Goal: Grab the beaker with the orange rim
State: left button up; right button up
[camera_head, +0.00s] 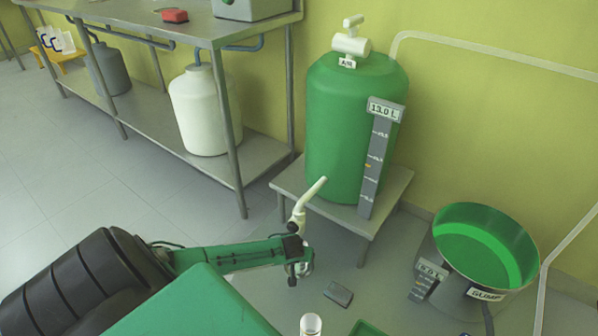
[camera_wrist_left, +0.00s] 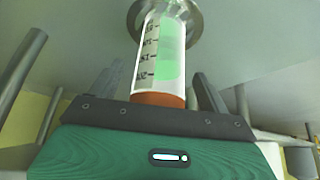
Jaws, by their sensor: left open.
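The beaker with the orange rim (camera_wrist_left: 158,99) shows in the left wrist view. It is clear, with dark scale marks that appear upside down and green inside. The beaker lies across the space between the two fingers of my left gripper (camera_wrist_left: 155,92), which is open. I cannot tell whether either finger touches it. In the head view my left gripper (camera_head: 298,268) is at the end of the green arm, below a white spout (camera_head: 311,203). A small pale object shows beside it, partly hidden. My right gripper is not in view.
A green AIR tank (camera_head: 335,115) stands on a metal stand (camera_head: 284,187). A small clear container (camera_head: 311,324) and a green tray (camera_head: 368,329) show at the bottom edge, near a dark flat block (camera_head: 338,293). A metal bench (camera_head: 180,35) stands behind.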

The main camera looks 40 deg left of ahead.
pick_arm(q)
jog(key=c, duration=1.1)
jog(key=shift+r, duration=0.1)
jog(key=shift+p, duration=0.5)
